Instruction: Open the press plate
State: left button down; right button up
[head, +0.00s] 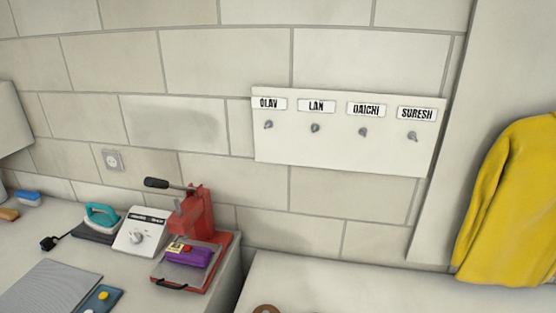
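A red press (195,212) stands near the right end of the left counter, against the brick wall. A lever with a black grip (157,183) reaches left from its top. Its low plate (172,273) lies about flat at the front, with a dark handle (171,286) on the front edge. A folded purple item (190,257) with a small yellow piece shows at the plate. I cannot tell whether it lies on the plate or under a see-through one. Neither of my grippers is in view.
A white control box with a dial (137,234) stands just left of the press, then a teal iron (102,216). A grey mat (48,288) and blue tray (100,299) lie in front. Right of a gap is a pale surface (340,290). A yellow jacket (515,200) hangs far right.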

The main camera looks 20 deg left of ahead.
aim_at(186, 276)
jog(key=u, duration=1.35)
